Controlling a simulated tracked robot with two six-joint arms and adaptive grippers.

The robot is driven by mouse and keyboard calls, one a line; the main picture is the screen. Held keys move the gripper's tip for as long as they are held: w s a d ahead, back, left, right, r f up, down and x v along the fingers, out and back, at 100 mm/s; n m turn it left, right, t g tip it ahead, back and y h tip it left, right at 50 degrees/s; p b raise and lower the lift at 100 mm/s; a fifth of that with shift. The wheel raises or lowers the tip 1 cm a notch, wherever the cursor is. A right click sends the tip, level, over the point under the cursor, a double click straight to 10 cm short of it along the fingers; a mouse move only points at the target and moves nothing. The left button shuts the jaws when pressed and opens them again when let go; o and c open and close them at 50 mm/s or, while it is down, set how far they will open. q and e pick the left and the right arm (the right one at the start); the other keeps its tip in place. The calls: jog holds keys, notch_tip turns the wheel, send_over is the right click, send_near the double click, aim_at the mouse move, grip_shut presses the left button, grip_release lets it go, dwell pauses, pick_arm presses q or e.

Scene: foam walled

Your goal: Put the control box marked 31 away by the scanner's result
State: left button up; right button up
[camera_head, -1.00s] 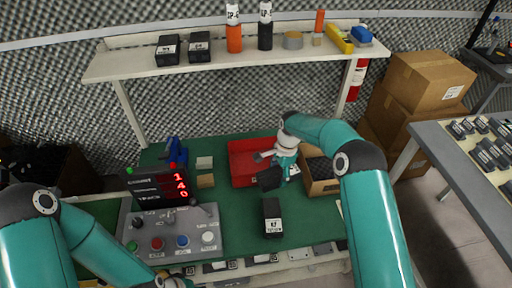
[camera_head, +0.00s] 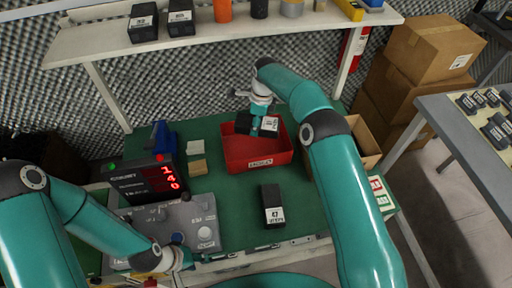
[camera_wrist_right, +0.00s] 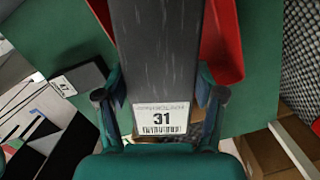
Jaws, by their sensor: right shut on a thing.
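The control box marked 31 (camera_wrist_right: 157,50) is dark, with a white label reading 31. My right gripper (camera_wrist_right: 160,98) is shut on it, one finger on each side. In the head view my right gripper (camera_head: 262,112) holds the box (camera_head: 245,122) over the red bin (camera_head: 262,164); whether it touches the bin is unclear. The scanner display (camera_head: 150,181) shows red digits, with a red light and a green light on its top. My left gripper (camera_head: 176,259) is low at the front of the grey button panel (camera_head: 205,234); its fingers are too unclear to read.
An open cardboard box (camera_head: 366,139) is right of the bin, partly behind my right arm. A shelf (camera_head: 105,42) with boxes and bottles runs behind. Several dark boxes lie on the right table (camera_head: 445,135).

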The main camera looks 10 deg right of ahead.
notch_tip(320, 180, down, 10)
jog(key=b, duration=0.4)
jog(key=shift+r, duration=0.1)
pick_arm(q)
notch_tip(320, 180, down, 5)
jog(key=shift+r, duration=0.1)
jog(key=shift+f+b, duration=0.55)
jog(key=shift+f, duration=0.2)
pick_arm(e)
jog(key=shift+f, duration=0.6)
jog(key=o, duration=1.6)
jog(key=shift+c, duration=0.2)
pick_arm(q)
jog(key=shift+r, duration=0.2)
pick_arm(e)
jog(key=shift+s+r, duration=0.1)
jog(key=shift+r, duration=0.05)
jog(key=shift+r+p, duration=0.25)
jog(key=shift+p, duration=0.15)
pick_arm(q)
notch_tip(320, 180, up, 7)
jog(key=p, duration=0.6)
jog(key=shift+p, duration=0.3)
pick_arm(e)
jog(key=r, duration=0.4)
jog(key=d+r, duration=0.1)
jog(key=r, duration=0.7)
jog(key=shift+s+d+r, duration=0.15)
jog(key=shift+s+r, duration=0.05)
jog(key=shift+s, duration=0.1)
